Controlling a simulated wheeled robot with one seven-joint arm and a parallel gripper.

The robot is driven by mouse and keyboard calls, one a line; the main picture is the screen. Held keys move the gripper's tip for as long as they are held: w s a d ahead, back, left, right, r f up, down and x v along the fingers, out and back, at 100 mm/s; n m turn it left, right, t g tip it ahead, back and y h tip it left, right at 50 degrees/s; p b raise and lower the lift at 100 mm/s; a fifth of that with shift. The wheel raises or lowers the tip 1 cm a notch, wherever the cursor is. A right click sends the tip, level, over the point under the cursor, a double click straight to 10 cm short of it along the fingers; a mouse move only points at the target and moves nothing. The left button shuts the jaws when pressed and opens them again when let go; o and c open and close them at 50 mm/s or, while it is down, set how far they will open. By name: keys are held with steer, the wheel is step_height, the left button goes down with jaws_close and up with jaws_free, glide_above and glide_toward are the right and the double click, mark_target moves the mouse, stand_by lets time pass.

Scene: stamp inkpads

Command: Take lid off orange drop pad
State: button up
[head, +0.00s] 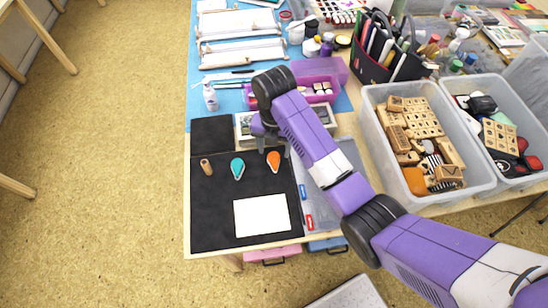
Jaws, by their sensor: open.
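The orange drop pad (273,161) lies on the black mat (215,218), right of the teal drop pad (237,169). It looks closed, but I cannot make out a seam between its lid and base from this height. My gripper (273,150) is open and empty, pointing down over the far side of the orange drop pad. Its fingers are small in the picture and partly hidden by my arm. I cannot tell whether they touch the pad.
A small wooden stamp (206,167) stands on the mat's left, and white paper (262,215) lies in front. Bins of wooden stamps (477,184) and other supplies (516,184) stand right. Paints and tools crowd the back. The mat's left front is clear.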

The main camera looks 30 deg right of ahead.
steer(key=shift+f, duration=1.3)
jaws_close()
steer(key=shift+r, duration=0.1)
step_height(320, 180, up, 9)
step_height(320, 180, up, 11)
steer(key=p, duration=0.9)
glide_above(274, 155)
